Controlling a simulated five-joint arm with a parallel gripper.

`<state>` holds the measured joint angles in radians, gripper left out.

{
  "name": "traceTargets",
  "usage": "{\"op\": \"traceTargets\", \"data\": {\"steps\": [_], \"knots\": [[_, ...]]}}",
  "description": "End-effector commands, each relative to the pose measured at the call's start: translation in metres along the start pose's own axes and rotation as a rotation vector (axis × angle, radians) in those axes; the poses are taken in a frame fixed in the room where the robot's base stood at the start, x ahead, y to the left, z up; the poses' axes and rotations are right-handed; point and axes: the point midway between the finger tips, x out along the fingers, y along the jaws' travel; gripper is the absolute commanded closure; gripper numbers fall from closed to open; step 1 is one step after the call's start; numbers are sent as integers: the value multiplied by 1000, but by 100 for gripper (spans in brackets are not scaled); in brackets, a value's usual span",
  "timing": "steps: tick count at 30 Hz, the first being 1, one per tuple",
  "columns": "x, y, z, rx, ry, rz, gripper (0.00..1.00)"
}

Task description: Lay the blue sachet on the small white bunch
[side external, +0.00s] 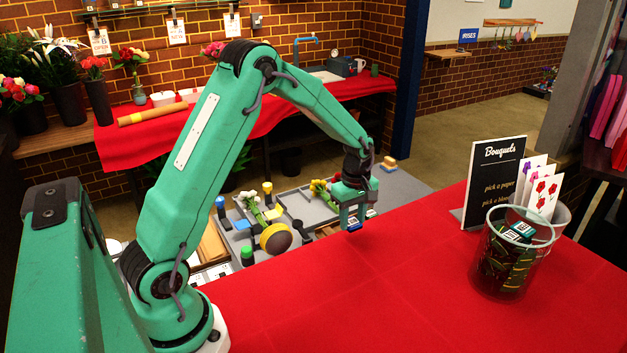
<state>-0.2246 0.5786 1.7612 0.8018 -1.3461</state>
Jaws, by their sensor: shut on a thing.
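My gripper (354,214) hangs over the near right part of the grey work surface, close to the red counter's edge. It is shut on a small blue item with a white label, which looks like the blue sachet (353,227); the fingers hide much of it. A bunch with green stems and pale yellow-white heads (250,204) lies on the grey surface to the left, well apart from my gripper. I cannot tell whether it is the small white bunch. A second bunch with red and yellow flowers (319,188) lies just left of my gripper.
A round yellow-and-dark roll (276,238), a green-capped bottle (247,255) and yellow- and blue-topped holders crowd the grey surface (400,187). A glass bin (514,262) and a black "Bouquets" sign (494,180) stand on the red counter (400,290), whose middle is clear.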

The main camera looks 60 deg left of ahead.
Motion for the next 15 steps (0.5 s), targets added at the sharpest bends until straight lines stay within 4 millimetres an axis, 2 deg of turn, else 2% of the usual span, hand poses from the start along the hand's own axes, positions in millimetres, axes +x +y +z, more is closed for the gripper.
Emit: {"op": "traceTargets", "data": {"steps": [8,15], "knots": [[0,0,-2,-1,0,0,86],[-3,-9,-22,-5,-1,-2,86]]}}
